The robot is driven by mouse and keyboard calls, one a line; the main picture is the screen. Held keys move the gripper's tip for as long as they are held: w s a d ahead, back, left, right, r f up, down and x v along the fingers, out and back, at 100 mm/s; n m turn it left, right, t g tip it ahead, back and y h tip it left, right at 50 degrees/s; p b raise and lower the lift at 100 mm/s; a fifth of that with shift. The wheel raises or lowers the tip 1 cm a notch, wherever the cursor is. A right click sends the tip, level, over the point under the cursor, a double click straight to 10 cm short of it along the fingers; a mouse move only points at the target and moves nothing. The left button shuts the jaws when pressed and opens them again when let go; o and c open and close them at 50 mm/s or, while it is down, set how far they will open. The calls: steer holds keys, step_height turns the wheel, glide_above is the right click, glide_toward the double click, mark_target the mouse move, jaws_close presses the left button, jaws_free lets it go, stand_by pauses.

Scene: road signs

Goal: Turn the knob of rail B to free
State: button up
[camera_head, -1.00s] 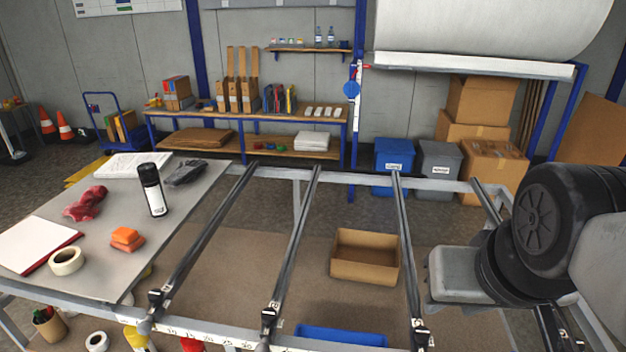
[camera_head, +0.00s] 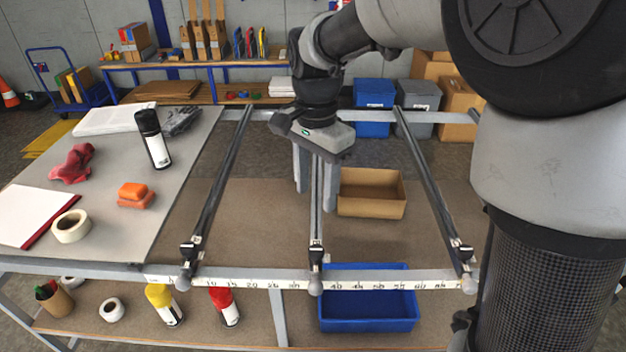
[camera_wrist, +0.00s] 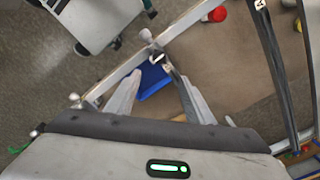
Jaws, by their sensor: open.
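The middle rail (camera_head: 316,226) has a dark bracket and a round grey knob (camera_head: 315,288) at its front end. The left rail (camera_head: 212,205) carries a letter A in the wrist view (camera_wrist: 260,5), so the middle one appears to be rail B; its own letter is unreadable. Its knob also shows in the wrist view (camera_wrist: 146,35), beyond my fingertips. The knob's setting is too small to read. My gripper (camera_head: 316,203) hangs over the middle rail, pointing down, open and empty. In the wrist view my gripper (camera_wrist: 158,79) has its fingers apart, short of the knob.
A right rail (camera_head: 430,180) has a similar knob (camera_head: 469,285). A scale strip runs along the front beam (camera_head: 250,278). A blue bin (camera_head: 368,318) and a cardboard box (camera_head: 370,208) sit below. The grey tabletop (camera_head: 190,185) at left holds tape, a bottle and other items.

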mark_target(316, 249)
step_height(316, 249, down, 17)
steer(key=shift+r+b, duration=0.15)
steer(key=shift+b, duration=0.2)
steer(key=c, duration=1)
